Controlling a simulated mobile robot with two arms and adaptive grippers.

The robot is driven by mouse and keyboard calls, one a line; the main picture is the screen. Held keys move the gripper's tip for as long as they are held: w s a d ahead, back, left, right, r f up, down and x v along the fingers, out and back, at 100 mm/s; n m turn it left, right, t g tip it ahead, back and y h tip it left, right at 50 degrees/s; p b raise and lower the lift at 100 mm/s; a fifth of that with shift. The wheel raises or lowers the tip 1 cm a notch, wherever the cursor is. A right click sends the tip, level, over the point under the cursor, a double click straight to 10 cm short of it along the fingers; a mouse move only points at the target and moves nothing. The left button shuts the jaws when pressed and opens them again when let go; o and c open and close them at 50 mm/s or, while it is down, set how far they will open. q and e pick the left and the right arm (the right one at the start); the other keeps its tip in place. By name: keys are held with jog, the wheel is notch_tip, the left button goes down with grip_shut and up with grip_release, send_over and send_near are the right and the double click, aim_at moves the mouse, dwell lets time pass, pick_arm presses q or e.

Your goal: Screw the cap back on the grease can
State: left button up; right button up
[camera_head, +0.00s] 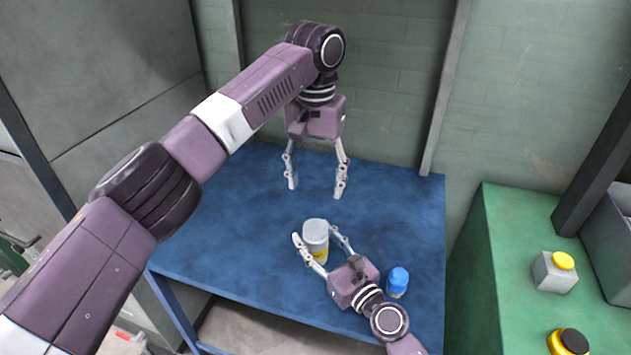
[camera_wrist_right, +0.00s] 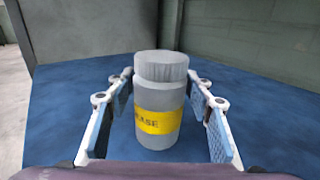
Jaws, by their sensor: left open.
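The grease can (camera_head: 317,250) is a light grey cylinder with a yellow label, upright on the blue table. A wide grey cap (camera_head: 315,226) sits on its top; I cannot tell whether it is screwed tight. In the right wrist view the can (camera_wrist_right: 158,128) and cap (camera_wrist_right: 160,68) are centred between my fingers. My right gripper (camera_head: 315,234) is open around the can, with a finger on each side and small gaps showing. My left gripper (camera_head: 316,191) is open and empty, pointing down above the table, behind and higher than the can.
A blue bottle (camera_head: 397,282) stands on the table (camera_head: 240,225) just right of my right gripper. A green bench (camera_head: 510,265) on the right holds a yellow button box (camera_head: 555,272). A wall closes off the back. The table's left side is clear.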

jog(key=shift+o, duration=1.4)
jog(key=shift+s, duration=0.1)
jog(key=v, duration=1.2)
jog(key=shift+a, duration=0.1)
jog(key=shift+f, duration=0.1)
